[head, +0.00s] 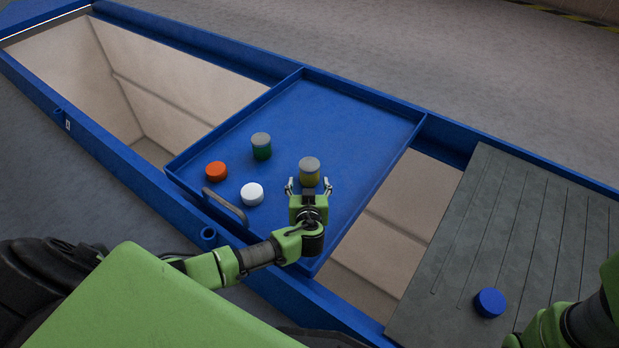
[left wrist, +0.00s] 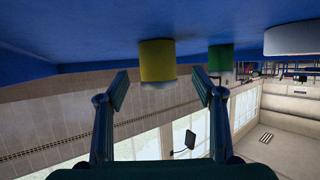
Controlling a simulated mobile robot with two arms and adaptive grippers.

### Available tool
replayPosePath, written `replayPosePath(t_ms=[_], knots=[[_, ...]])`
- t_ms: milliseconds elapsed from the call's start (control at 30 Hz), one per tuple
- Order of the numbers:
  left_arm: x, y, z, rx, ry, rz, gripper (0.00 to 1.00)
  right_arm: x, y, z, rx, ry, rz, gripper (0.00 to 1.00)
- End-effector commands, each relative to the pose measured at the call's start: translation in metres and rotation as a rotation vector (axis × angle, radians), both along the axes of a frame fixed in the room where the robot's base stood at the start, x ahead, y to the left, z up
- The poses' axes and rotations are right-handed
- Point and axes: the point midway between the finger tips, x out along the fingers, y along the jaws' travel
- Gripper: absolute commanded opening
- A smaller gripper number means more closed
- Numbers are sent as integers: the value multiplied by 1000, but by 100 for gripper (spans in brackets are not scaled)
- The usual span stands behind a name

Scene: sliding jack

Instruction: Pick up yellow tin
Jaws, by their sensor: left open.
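The yellow tin (head: 310,175), with a grey lid, stands upright on the blue sliding tray (head: 350,105). My left gripper (head: 308,188) is open at the near side of the tin, its fingers pointing at it. In the left wrist view, which looks upside down, the yellow tin (left wrist: 157,60) appears between and beyond the two open fingertips (left wrist: 160,80). I cannot tell whether the tin's near side is between the fingers. Of my right arm only part shows at the lower right corner; its fingers are out of view.
On the tray stand a green tin (head: 261,147) with a grey lid, an orange-topped tin (head: 216,171) and a white-topped tin (head: 252,194). The tray has a grey handle (head: 225,207). Open pit lies on both sides. A blue disc (head: 489,302) sits on the grey ramp (head: 510,220).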

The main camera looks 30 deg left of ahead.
Motion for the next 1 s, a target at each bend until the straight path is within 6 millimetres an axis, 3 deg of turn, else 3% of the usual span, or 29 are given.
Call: replayPosePath(t_ms=[167,500,867,1000], knots=[[10,4,-4,0,-2,-1,62,0,0,-8,0,0,0,29],[45,20,-16,1,-2,-1,62,0,0,-44,-1,0,0,29],[52,24,-16,-1,1,-1,62,0,0,-47,-1,0,0,29],[52,24,-16,-1,1,-1,30,0,0,-47,-1,0,0,29]])
